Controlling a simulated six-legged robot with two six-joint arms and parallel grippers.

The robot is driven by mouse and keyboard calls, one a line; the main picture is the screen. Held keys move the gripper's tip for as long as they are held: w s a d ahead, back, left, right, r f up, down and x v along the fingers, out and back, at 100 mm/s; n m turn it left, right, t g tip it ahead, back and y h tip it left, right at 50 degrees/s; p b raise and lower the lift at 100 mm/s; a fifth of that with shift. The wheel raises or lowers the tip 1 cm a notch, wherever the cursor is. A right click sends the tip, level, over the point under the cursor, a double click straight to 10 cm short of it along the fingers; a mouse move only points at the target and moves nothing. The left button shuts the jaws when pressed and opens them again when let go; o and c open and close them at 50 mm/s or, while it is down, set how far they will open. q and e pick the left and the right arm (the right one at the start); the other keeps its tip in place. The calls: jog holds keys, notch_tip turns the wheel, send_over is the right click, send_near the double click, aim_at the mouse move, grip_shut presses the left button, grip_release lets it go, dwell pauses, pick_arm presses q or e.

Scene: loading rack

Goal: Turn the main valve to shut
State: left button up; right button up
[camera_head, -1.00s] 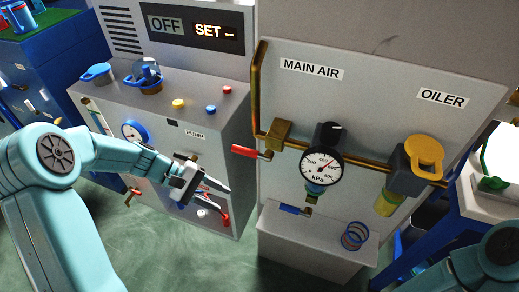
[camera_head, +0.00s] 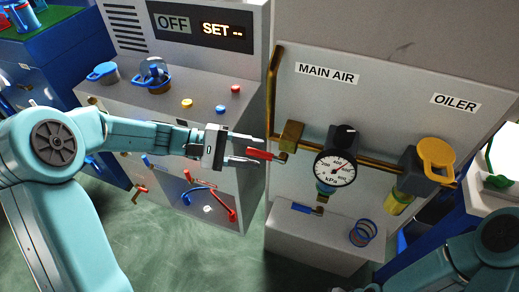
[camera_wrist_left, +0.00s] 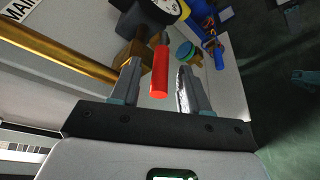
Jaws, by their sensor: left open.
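The main valve's red handle (camera_head: 262,155) points left from a brass valve body (camera_head: 291,136) on the pipe under the MAIN AIR label (camera_head: 325,73). My left gripper (camera_head: 260,149) is open at the handle's left end. In the left wrist view the red handle (camera_wrist_left: 160,74) lies between the two open fingers (camera_wrist_left: 157,82), with gaps visible on both sides. My right arm shows at the lower right, but its gripper is out of view.
A pressure gauge (camera_head: 335,169) hangs right of the valve, and a yellow-topped oiler (camera_head: 436,158) is further right. A grey pump cabinet (camera_head: 150,104) stands left. A ledge (camera_head: 290,231) below holds a blue-handled part (camera_head: 306,208) and blue rings (camera_head: 363,232).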

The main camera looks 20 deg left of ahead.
pick_arm(q)
jog(key=shift+x, duration=1.35)
jog(key=shift+f, duration=0.1)
grip_shut()
jog(key=shift+a, duration=0.1)
